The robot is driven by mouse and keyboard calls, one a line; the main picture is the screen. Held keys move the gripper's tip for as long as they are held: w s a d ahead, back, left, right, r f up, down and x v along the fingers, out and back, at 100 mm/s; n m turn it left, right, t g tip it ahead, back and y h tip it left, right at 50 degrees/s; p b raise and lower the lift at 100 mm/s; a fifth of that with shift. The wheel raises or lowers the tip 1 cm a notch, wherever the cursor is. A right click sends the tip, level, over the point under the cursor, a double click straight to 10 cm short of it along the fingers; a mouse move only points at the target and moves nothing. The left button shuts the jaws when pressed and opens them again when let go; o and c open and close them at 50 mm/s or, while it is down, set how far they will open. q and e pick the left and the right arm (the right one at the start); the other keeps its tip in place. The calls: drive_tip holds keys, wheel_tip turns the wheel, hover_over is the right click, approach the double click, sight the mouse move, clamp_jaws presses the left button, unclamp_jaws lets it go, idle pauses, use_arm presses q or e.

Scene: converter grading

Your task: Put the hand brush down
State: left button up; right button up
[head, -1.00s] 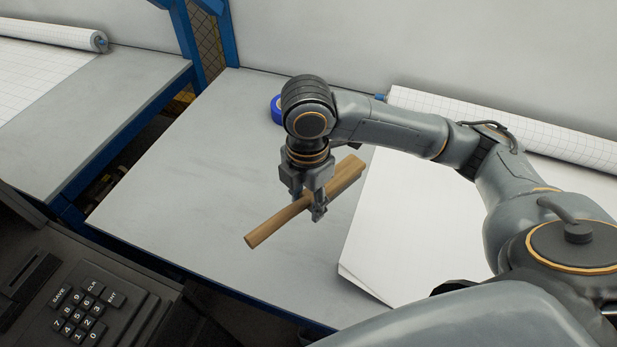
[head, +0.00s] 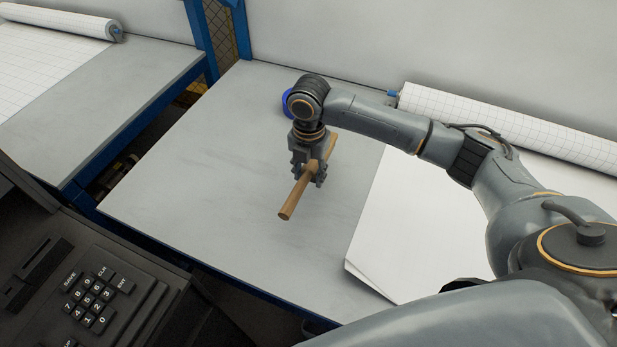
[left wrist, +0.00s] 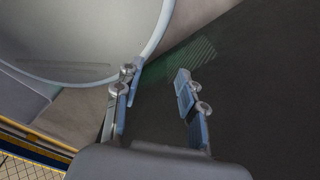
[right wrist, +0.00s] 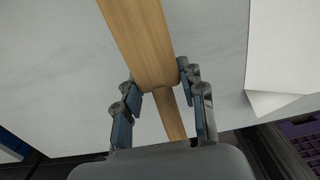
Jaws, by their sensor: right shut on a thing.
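The hand brush (head: 289,207) is a wooden piece with a narrow handle and a wider block. My right gripper (head: 308,178) is shut on it and holds it over the grey table; I cannot tell whether it touches the surface. In the right wrist view the brush (right wrist: 140,40) runs between the fingers of my right gripper (right wrist: 162,108), wide part at the top, narrow handle below. Its bristles are not visible. My left gripper (left wrist: 158,105) shows only in the left wrist view, its fingers apart with nothing between them.
The grey table (head: 190,160) is bare to the left of the brush. A blue round object (head: 287,102) sits behind my right wrist. White paper sheets (head: 400,220) and a gridded roll (head: 500,125) lie to the right. A black keypad (head: 95,295) stands at front left.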

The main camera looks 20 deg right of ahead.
sight(308, 189)
drive_tip(key=shift+w+d+f, duration=0.15)
drive_tip(key=shift+w+f, duration=0.3)
drive_tip(key=shift+f, duration=0.1)
drive_tip(key=shift+w+d+f, duration=0.15)
drive_tip(key=shift+w+f, duration=0.25)
drive_tip(key=shift+f, duration=0.1)
drive_tip(key=shift+w+d+f+p, duration=0.15)
drive_tip(key=shift+f+p, duration=0.35)
drive_tip(key=shift+f, duration=1.25)
drive_tip(key=shift+f, duration=0.1)
drive_tip(key=o, duration=1.1)
wheel_tip(308, 189, up, 12)
drive_tip(key=shift+r+b, duration=0.15)
drive_tip(key=shift+b, duration=0.35)
